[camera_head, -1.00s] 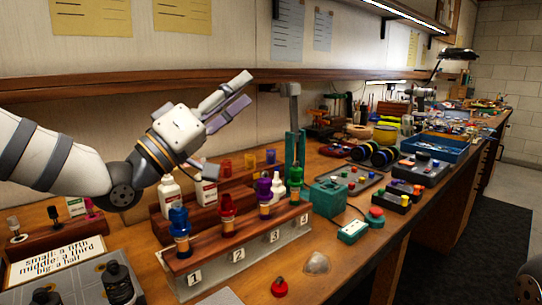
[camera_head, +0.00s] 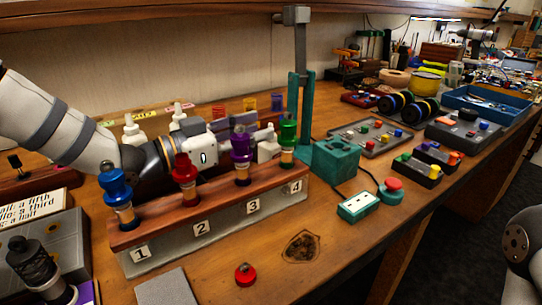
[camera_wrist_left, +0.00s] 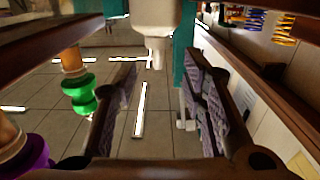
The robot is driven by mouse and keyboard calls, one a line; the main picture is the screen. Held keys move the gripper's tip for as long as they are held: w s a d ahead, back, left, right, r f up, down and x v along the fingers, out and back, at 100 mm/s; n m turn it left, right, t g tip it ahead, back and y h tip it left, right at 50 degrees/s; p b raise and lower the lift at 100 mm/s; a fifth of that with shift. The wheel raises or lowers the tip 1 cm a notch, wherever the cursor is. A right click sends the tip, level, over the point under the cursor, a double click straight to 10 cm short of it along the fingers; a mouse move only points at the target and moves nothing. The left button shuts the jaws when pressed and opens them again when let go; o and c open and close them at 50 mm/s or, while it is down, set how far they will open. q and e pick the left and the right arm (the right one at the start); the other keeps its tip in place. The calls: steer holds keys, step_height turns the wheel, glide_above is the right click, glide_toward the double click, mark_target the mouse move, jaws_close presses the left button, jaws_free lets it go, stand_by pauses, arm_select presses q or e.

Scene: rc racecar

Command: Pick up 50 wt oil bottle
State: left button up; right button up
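Several white oil bottles stand behind the numbered rack in the head view, one at the left (camera_head: 133,131) and another beside it (camera_head: 178,117). A third white bottle (camera_head: 268,149) is near my left gripper's fingers, partly hidden by the rack and shock caps. No weight label is readable, so I cannot tell which is 50 wt. My left gripper (camera_head: 250,130) is low behind the rack, partly hidden. In the left wrist view, upside down, its fingers (camera_wrist_left: 160,80) are apart, with a white bottle (camera_wrist_left: 154,22) ahead and its nozzle between the fingertips. My right gripper is out of view.
The wooden rack (camera_head: 215,208) with blue, red, purple and green-capped shocks stands directly in front of the left gripper. A teal post (camera_head: 300,100) and teal block (camera_head: 336,161) are to its right. Coloured springs (camera_head: 249,103) hang behind. The bench front is mostly clear.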

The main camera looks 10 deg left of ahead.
mark_target(270, 124)
arm_select(q)
steer(key=x, duration=0.3)
steer(key=shift+d+f, duration=0.15)
steer(key=shift+d, duration=0.1)
steer(key=shift+w+d, duration=0.25)
steer(key=shift+w, duration=0.1)
jaws_close()
steer(key=shift+s, duration=0.1)
